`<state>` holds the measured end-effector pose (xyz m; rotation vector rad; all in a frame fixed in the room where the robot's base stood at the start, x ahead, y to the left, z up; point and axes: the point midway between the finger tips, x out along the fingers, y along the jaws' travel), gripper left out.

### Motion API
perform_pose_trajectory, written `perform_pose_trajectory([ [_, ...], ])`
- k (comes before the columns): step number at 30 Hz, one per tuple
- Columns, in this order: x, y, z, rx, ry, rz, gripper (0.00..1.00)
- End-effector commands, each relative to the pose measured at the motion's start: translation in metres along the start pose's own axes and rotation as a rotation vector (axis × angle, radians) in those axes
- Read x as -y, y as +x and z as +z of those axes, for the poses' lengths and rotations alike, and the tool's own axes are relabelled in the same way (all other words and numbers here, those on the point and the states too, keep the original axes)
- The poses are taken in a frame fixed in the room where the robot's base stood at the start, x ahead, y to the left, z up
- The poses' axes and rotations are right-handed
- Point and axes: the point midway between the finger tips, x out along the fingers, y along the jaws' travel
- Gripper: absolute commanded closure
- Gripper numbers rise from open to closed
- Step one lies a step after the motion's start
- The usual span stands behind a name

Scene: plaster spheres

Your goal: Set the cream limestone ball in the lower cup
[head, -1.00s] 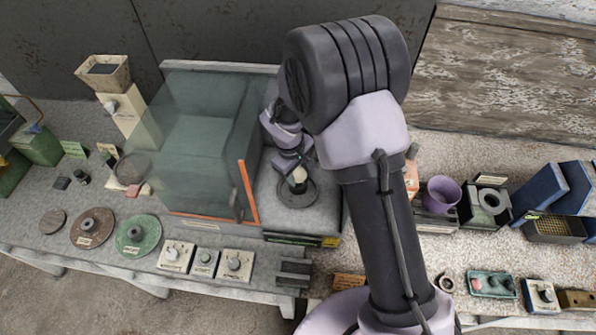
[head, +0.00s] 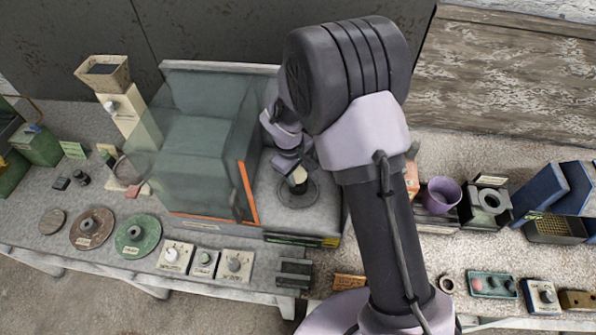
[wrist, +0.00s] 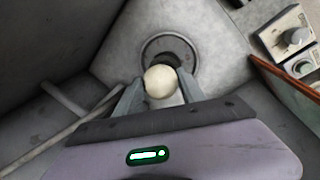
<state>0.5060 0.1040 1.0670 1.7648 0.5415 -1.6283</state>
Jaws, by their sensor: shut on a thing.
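The cream ball (wrist: 161,82) sits between the two fingertips of my gripper (wrist: 158,92), which is shut on it. In the head view the ball (head: 299,175) shows as a small pale spot under my gripper (head: 296,170). A dark cup (head: 298,187) stands on a round grey plate (head: 283,199) just below the ball. In the wrist view the plate's ring (wrist: 150,48) lies beyond the ball, which hides part of its dark centre. I cannot tell whether the ball touches the cup.
A transparent hood (head: 195,140) with an orange edge strip (head: 248,192) stands close on the left. Knob boxes (head: 236,264) line the front. A purple cup (head: 441,194) and a dark block with a ring (head: 487,203) stand to the right.

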Motion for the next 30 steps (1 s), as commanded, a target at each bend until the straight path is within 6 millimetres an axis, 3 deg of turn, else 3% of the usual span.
perform_pose_trajectory([
  [30, 0.004, 0.021, 0.0, 0.0, 0.0, 0.0, 0.94],
])
